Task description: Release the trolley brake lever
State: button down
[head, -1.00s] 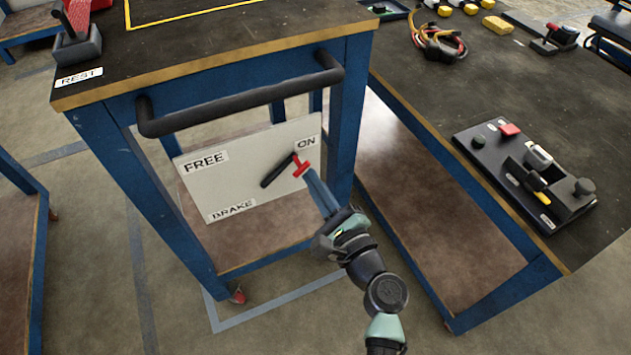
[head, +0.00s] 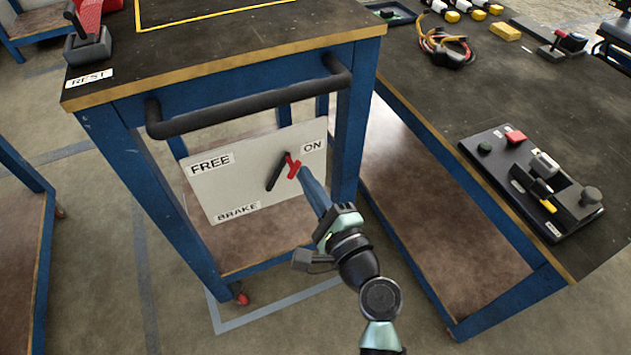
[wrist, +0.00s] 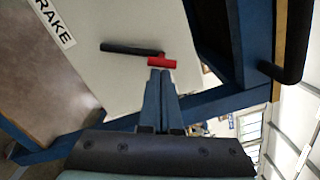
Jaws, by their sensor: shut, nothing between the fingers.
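The brake lever is a black bar (head: 275,173) with a red crosspiece (head: 293,167) at its upper end. It is mounted on a white panel (head: 235,184) marked FREE at left, ON at right and BRAKE below. The lever leans slightly right of upright, its top nearer ON than FREE. My gripper (head: 302,172) is shut and empty, its fingertips at the right side of the red crosspiece. In the wrist view the shut fingertips (wrist: 160,73) sit right by the red crosspiece (wrist: 162,63); whether they touch is hard to tell.
The trolley's black push handle (head: 245,100) juts out above the panel. A blue trolley leg (head: 349,120) stands just right of it. A workbench (head: 440,130) on the right carries a black control board (head: 480,150). Open floor lies in front.

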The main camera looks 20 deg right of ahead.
jog(key=a+r+n, duration=0.2)
jog(key=a+n, duration=0.5)
jog(key=n, duration=0.2)
jog(key=shift+a+n+b, duration=0.2)
jog(key=shift+n+b, duration=0.2)
jog(key=shift+s, duration=0.1)
jog(key=shift+d+r, duration=0.1)
dwell(0.3)
